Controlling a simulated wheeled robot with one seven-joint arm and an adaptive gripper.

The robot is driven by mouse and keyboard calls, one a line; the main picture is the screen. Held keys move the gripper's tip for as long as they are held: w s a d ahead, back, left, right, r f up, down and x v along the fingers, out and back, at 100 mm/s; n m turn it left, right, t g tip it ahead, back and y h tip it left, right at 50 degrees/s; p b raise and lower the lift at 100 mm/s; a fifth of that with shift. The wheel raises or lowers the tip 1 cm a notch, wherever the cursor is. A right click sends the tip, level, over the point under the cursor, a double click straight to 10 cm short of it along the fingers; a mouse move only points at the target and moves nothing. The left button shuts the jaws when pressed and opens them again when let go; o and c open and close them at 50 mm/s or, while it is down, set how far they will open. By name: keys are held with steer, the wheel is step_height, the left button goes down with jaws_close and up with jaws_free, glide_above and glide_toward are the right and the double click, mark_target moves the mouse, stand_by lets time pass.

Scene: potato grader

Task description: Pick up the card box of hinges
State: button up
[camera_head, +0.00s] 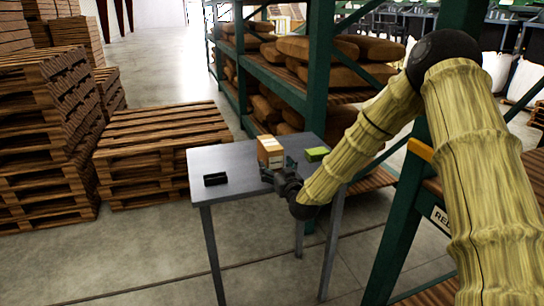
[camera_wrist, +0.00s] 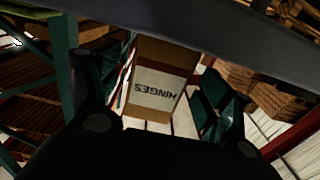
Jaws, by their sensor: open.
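The card box of hinges (camera_head: 270,152) stands upright on the grey table, near its back edge. It is brown card with a white label. In the wrist view the box (camera_wrist: 160,75) shows its label reading HINGES upside down, between the two fingers of my gripper (camera_wrist: 155,105). My gripper (camera_head: 277,178) is open, just in front of the box in the head view. Whether either finger touches the box I cannot tell. Part of the box's lower front is hidden behind the gripper in the head view.
The table (camera_head: 235,185) also holds a black object (camera_head: 215,179) at the left and a green box (camera_head: 317,154) at the right. A green rack (camera_head: 318,70) with sacks stands close behind. Pallets (camera_head: 160,150) are stacked at the left.

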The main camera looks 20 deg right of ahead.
steer(key=shift+w+a+p, duration=0.1)
steer(key=shift+w+p, duration=0.3)
steer(key=shift+w, duration=2.1)
steer(key=shift+r, duration=0.1)
steer(key=c, duration=1.3)
steer(key=shift+o, duration=0.2)
